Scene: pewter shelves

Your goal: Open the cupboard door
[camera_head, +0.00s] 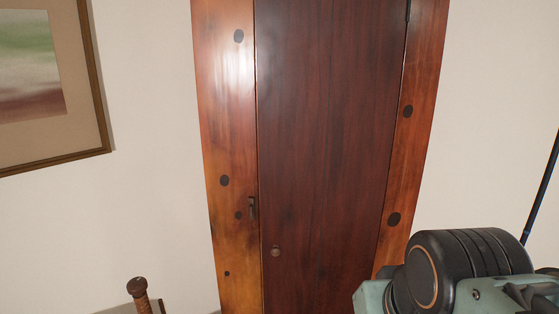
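The cupboard door (325,150) is a tall dark red-brown wooden panel in the middle of the head view. It looks shut, lying flush in its frame. A small round knob (275,251) sits low near the door's left edge. A small dark latch (252,207) is on the left side of the frame, just above and left of the knob. A dark hinge piece shows at the door's top right edge. My arm shows at the lower right, in front of and to the right of the cupboard. My gripper's fingers are not in view.
The cupboard frame (228,130) is lighter orange wood with dark round spots. A framed picture (95,85) hangs on the wall at left. A brown wooden post (138,290) stands at the lower left. A thin dark pole (541,192) leans at the right edge.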

